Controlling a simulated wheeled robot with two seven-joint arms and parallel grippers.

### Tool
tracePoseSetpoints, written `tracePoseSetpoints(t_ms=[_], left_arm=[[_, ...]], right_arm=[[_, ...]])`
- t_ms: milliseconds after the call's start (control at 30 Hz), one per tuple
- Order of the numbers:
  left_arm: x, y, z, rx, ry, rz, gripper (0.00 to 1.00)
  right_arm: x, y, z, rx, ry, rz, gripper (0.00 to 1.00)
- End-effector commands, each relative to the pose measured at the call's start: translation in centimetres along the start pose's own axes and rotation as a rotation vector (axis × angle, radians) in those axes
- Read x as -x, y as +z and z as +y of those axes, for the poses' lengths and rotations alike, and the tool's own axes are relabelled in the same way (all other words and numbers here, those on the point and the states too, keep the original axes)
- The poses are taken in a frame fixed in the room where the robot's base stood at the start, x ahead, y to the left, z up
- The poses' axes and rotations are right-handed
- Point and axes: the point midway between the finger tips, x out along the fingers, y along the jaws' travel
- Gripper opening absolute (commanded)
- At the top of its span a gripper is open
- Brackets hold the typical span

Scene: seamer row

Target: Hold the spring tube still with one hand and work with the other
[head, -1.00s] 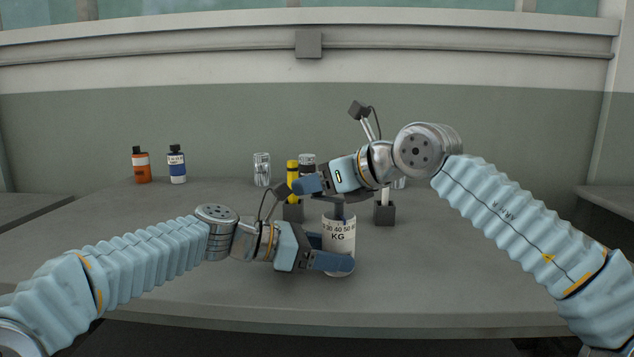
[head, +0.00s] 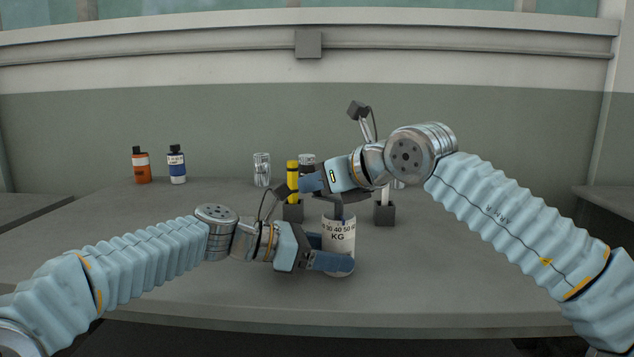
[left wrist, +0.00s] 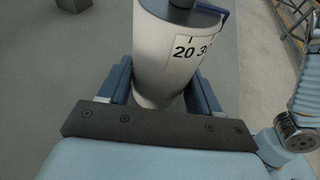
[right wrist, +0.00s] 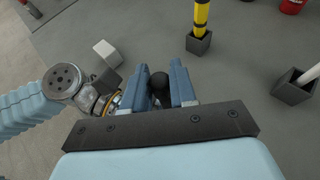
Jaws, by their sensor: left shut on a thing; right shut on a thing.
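The spring tube (head: 339,233) is a white upright cylinder with a black scale and the letters KG, standing near the table's middle. My left gripper (head: 328,254) is shut around its lower body from the left; its fingers flank the tube (left wrist: 175,55) in the left wrist view. A dark stem (head: 338,209) rises from the tube's top. My right gripper (head: 329,189) is above the tube, shut on the dark knob (right wrist: 158,84), which shows between its fingers in the right wrist view. The tube's body is hidden in that view.
Behind the tube, a dark holder (head: 293,213) carries a yellow rod (head: 292,173). Another dark holder (head: 384,215) with a white rod stands right. Orange (head: 141,168) and blue-and-white (head: 177,167) bottles and a clear jar (head: 262,170) stand farther back. The table's left front is clear.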

Motion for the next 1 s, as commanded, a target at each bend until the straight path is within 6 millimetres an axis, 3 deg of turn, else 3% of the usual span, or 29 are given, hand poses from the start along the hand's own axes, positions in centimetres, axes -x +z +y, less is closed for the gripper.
tracePoseSetpoints(t_ms=[1000], left_arm=[[0.0,0.0,0.0,0.0,0.001,-0.001,0.46]], right_arm=[[0.5,-0.4,-3.5,-0.351,-0.859,0.001,0.0]])
